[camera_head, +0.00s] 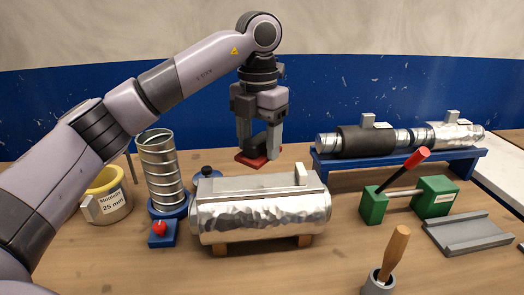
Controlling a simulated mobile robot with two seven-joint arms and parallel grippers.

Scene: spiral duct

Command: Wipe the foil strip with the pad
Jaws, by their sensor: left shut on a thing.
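My left gripper (258,148) points down and is shut on a pad (251,160) with a red underside. The pad hangs above the back edge of a silver, foil-wrapped duct piece (265,218) in the middle of the table. The pad appears apart from the duct, with a small gap. Wrinkled foil covers the duct's front, and a flatter pale strip (245,184) runs along its top. I cannot tell exactly where the foil strip's edges lie. A small pale block (301,174) stands at the right end of the top. My right gripper is out of view.
A spiral duct (160,168) stands upright at left, beside a yellow-rimmed bucket (108,197). A blue box with a red button (161,232) is in front. At right are a blue rack (395,163), a green stand with a red-gripped lever (375,205), a grey tray (468,236) and a wooden-handled tool (395,250).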

